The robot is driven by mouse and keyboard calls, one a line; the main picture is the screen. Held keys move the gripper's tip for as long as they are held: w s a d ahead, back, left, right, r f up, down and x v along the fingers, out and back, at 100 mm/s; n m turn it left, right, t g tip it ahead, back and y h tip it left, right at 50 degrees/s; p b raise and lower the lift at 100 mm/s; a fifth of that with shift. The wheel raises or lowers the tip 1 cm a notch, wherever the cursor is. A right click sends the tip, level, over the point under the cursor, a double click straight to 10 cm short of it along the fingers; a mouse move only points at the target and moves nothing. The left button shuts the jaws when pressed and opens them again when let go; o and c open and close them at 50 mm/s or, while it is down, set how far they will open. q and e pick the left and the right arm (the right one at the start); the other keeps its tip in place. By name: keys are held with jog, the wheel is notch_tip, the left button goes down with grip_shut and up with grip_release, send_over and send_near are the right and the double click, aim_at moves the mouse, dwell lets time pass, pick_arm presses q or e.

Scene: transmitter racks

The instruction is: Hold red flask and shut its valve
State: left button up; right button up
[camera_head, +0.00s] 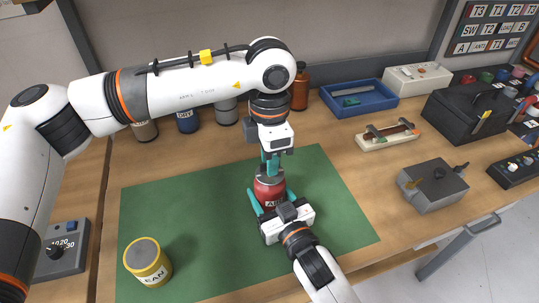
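The red flask (268,187) stands upright on the green mat (190,209). It has a grey metal top; the valve itself is hidden by my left gripper. My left gripper (271,170) comes from above, its teal fingers pointing down at the top of the flask. Its fingers look close together, but whether they grip the valve cannot be made out. My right gripper (268,198) comes from the front right. Its teal fingers lie on either side of the flask's body and appear shut on it.
A yellow can (148,262) stands at the mat's front left. Behind the mat are several canisters, including an orange bottle (299,88), and a blue tray (359,98). A grey box (432,185) and a black case (468,116) are at right. The mat's right part is clear.

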pick_arm(q)
notch_tip(320, 180, up, 12)
dwell(0.5)
pick_arm(e)
jog(key=o, duration=1.3)
jog(key=shift+s, duration=0.1)
